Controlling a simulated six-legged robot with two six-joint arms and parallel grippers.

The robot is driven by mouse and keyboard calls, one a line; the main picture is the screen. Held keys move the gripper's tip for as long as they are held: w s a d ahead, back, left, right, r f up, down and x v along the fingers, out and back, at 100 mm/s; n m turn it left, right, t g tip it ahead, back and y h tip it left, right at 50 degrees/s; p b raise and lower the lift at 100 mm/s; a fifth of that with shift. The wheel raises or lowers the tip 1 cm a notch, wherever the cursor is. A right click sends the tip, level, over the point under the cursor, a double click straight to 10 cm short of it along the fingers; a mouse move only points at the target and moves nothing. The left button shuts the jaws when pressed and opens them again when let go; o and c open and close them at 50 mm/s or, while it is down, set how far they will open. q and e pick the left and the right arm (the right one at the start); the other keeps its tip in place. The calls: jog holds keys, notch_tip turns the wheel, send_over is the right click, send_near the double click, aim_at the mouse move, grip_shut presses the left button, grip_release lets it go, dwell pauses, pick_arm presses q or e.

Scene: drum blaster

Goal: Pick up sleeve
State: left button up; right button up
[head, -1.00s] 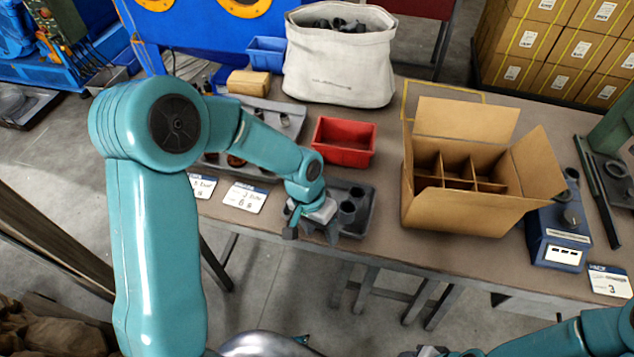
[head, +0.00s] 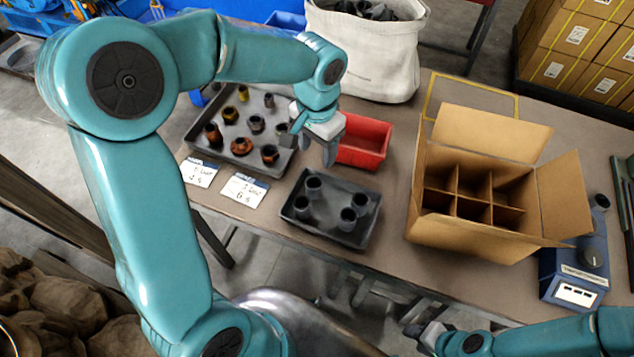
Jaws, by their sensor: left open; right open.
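Several dark grey cylindrical sleeves (head: 348,218) stand upright in a small grey tray (head: 326,238) near the front edge of the table. My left gripper (head: 312,150) is open and empty, pointing down above the table between the small tray and the red bin. It is above and behind the sleeves, apart from them. My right gripper (head: 420,333) is at the bottom of the head view, in front of the table edge; its fingers are small and partly cut by the view of the arm.
A larger tray (head: 205,113) with several brown and dark parts lies to the left. A red bin (head: 375,134), a white fabric bag (head: 365,55), an open divided carton (head: 450,232) and a blue device (head: 570,270) stand on the table. Cards lie at the front edge.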

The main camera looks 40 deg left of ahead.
pick_arm(q)
send_near(317, 180)
jog(key=s+d+f, duration=0.1)
jog(key=s+f, duration=0.1)
jog(key=f, duration=0.5)
jog(key=shift+w+a+f, duration=0.1)
jog(key=shift+w+f, duration=0.25)
jog(key=shift+f, duration=0.05)
jog(key=c, duration=0.9)
grip_shut()
jog(key=shift+r, duration=0.15)
